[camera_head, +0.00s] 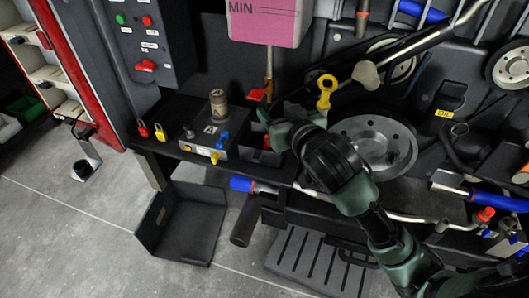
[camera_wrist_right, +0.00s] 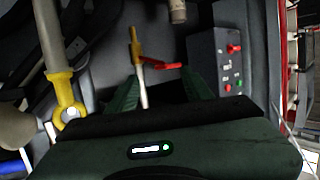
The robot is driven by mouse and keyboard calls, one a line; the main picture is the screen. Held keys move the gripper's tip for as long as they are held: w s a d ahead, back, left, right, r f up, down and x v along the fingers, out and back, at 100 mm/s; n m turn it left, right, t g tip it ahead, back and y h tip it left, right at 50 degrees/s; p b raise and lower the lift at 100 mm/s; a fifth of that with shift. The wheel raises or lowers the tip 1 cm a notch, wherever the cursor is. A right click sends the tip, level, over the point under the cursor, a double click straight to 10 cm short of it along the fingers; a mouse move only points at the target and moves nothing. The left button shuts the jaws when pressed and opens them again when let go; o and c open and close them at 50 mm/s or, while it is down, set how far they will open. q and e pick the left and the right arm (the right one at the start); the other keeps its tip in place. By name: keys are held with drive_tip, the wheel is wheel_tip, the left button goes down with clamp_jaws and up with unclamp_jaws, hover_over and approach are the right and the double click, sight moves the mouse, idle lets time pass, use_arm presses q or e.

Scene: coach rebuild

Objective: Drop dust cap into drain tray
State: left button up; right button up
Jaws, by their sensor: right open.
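A dark open tray (camera_head: 178,230), which looks like the drain tray, lies on the floor left of and below the gripper. It appears empty. I cannot pick out the dust cap for certain; a red cap (camera_head: 486,215) sits on a fitting at the far right. My left gripper does not show.
A red-handled valve (camera_head: 258,95) is close to the right gripper, also in the wrist view (camera_wrist_right: 166,66). A yellow ring handle (camera_head: 325,88) stands behind it. Two padlocks (camera_head: 160,132) and a grey unit (camera_head: 211,138) occupy the shelf. A slotted grey pad (camera_head: 305,265) lies below.

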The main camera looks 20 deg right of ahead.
drive_tip(key=shift+m+h, duration=0.3)
drive_tip(key=shift+h, duration=0.2)
drive_tip(key=s+r, duration=0.1)
drive_tip(key=s+d+r, duration=0.1)
drive_tip(key=r, duration=0.1)
drive_tip(key=shift+s+r, duration=0.15)
